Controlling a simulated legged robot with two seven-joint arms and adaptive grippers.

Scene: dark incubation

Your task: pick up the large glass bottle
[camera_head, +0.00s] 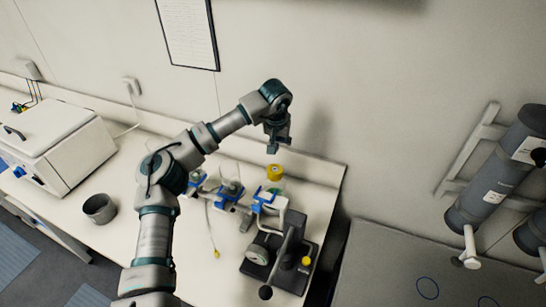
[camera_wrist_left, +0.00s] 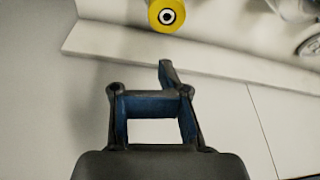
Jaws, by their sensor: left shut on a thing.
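A glass bottle with a yellow cap (camera_head: 274,171) stands on the bench near the wall; its clear body shows only faintly behind blue-clamped equipment. I cannot tell for sure that it is the large glass bottle. My left gripper (camera_head: 274,147) points down just above the cap, with a small gap in the head view. In the left wrist view the yellow cap (camera_wrist_left: 167,15) lies beyond the fingertips. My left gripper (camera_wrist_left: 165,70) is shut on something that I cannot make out. My right gripper is not in view.
Glassware with blue clamps (camera_head: 230,188) and a dark device (camera_head: 285,255) stand close by on the bench (camera_head: 120,235). A dark metal cup (camera_head: 99,208) and a white box (camera_head: 45,140) are at left. Grey cylinders (camera_head: 490,190) are at right.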

